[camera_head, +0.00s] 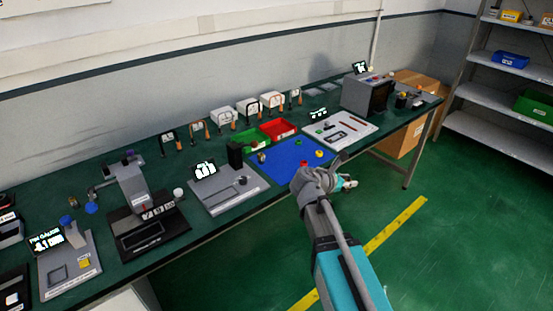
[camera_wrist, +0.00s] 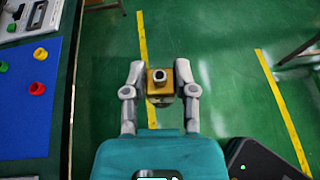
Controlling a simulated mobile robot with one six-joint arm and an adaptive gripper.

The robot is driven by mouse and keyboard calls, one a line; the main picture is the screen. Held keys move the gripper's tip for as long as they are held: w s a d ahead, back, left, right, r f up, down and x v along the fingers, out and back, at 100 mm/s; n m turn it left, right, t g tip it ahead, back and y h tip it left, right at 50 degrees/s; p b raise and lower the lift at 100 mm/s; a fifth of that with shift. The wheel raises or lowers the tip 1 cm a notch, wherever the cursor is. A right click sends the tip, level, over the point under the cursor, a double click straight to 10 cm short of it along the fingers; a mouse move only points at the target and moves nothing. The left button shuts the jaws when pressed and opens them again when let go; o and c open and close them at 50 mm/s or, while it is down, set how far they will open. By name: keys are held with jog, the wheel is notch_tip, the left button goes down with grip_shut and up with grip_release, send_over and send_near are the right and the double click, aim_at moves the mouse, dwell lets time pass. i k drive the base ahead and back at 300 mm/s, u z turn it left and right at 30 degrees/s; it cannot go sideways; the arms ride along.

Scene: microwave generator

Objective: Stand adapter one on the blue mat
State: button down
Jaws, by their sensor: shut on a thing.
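My gripper (camera_wrist: 161,82) is shut on a brass-coloured square block with a grey round neck and a dark hole on top (camera_wrist: 160,76), which I take to be adapter one. A finger presses on each side of it. In the wrist view it is over the green floor, to the right of the table edge. The blue mat (camera_wrist: 25,120) lies on the table at the left of that view. In the head view the mat (camera_head: 285,170) lies behind my gripper (camera_head: 338,180), which is at the table's front edge; the held block is hard to make out there.
On the mat stand a red piece (camera_wrist: 37,88) and a yellow piece (camera_wrist: 41,54); a green piece (camera_wrist: 11,28) is near the mat's far edge. A white tray (camera_head: 361,133) is right of the mat, a grey scale (camera_head: 220,201) left. The mat's middle is mostly clear.

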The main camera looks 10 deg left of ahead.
aim_at(309, 150)
jog(key=u, duration=0.25)
jog(key=i, duration=1)
jog(key=u, duration=0.05)
